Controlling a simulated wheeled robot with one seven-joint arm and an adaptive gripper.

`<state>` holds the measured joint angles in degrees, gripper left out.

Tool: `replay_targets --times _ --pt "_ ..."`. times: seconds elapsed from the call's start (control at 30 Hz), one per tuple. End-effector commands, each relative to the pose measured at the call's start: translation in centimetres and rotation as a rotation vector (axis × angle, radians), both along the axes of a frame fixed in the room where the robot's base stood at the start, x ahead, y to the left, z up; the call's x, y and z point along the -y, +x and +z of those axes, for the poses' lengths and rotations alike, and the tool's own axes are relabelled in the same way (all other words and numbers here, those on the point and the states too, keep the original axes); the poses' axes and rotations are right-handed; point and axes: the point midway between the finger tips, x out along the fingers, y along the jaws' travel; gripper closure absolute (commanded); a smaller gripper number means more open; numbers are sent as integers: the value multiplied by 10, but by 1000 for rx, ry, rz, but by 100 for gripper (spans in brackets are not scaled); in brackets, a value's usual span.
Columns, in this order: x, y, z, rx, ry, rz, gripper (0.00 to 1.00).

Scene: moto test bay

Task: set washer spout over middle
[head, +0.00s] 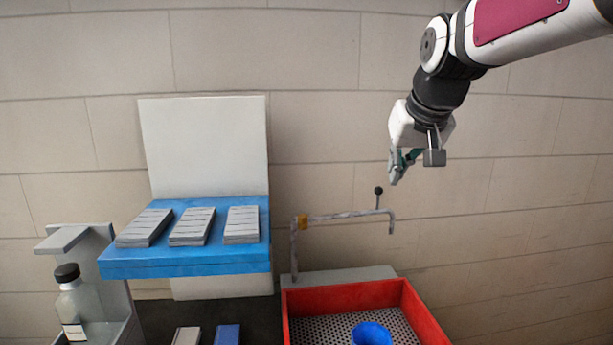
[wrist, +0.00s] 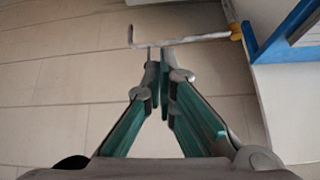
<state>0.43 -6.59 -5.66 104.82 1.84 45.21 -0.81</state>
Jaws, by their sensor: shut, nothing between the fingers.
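The washer is a red basin (head: 340,298) with a perforated grey floor at the lower right of the head view. Its thin grey spout (head: 345,215) runs right from an upright pipe at the basin's left, through a brass-coloured joint (head: 302,221). The spout's downturned end appears towards the basin's right side, and a dark ball knob (head: 378,190) stands up near it. My gripper (head: 397,178) is above the spout end, pointing down, shut and empty. In the wrist view the closed fingertips (wrist: 157,52) appear just below the spout (wrist: 185,40); contact cannot be told.
A blue shelf (head: 185,264) with several grey slabs stands left of the spout. A blue object (head: 371,334) lies in the basin. A dark-capped bottle (head: 80,305) stands in a grey holder at far left. The tiled wall (head: 530,215) is behind; space right of the spout is clear.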

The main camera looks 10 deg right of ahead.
Motion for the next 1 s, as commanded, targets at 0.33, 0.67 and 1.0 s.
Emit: replay_targets --times 0.33,0.67,1.0 --pt "31 126 2 76 -32 -46 100" --pt "41 164 0 106 -48 -55 100" --pt "41 164 -1 105 -48 -55 100"
